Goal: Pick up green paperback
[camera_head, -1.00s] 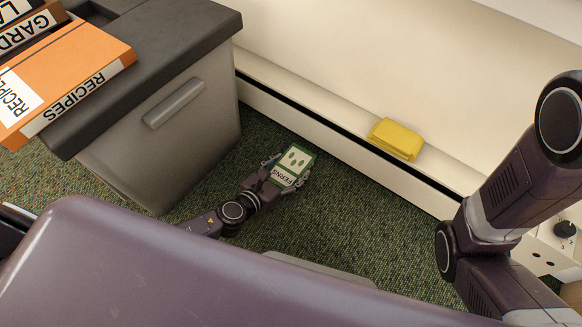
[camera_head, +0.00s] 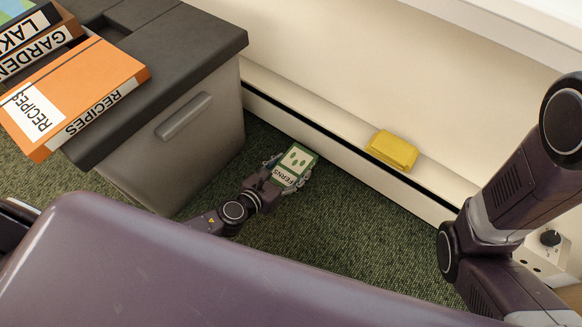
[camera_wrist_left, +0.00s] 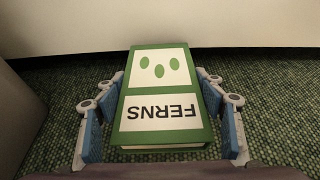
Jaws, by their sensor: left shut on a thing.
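The green paperback (camera_head: 297,163) has white panels, leaf shapes and the word FERNS on its cover. In the head view it is between the fingers of my left gripper (camera_head: 287,176), over the green carpet beside the cabinet. In the left wrist view the paperback (camera_wrist_left: 163,84) lies cover up, with the fingers of my left gripper (camera_wrist_left: 162,128) along its two sides. The gripper is shut on it. I cannot tell how far the book is above the carpet. My right gripper is not in view.
A grey cabinet (camera_head: 190,150) with a dark top stands at the left, bearing an orange RECIPES book (camera_head: 75,90) and other books. A folded yellow cloth (camera_head: 392,150) lies on the wall ledge (camera_head: 330,133). Green carpet (camera_head: 345,220) is free to the right of the gripper.

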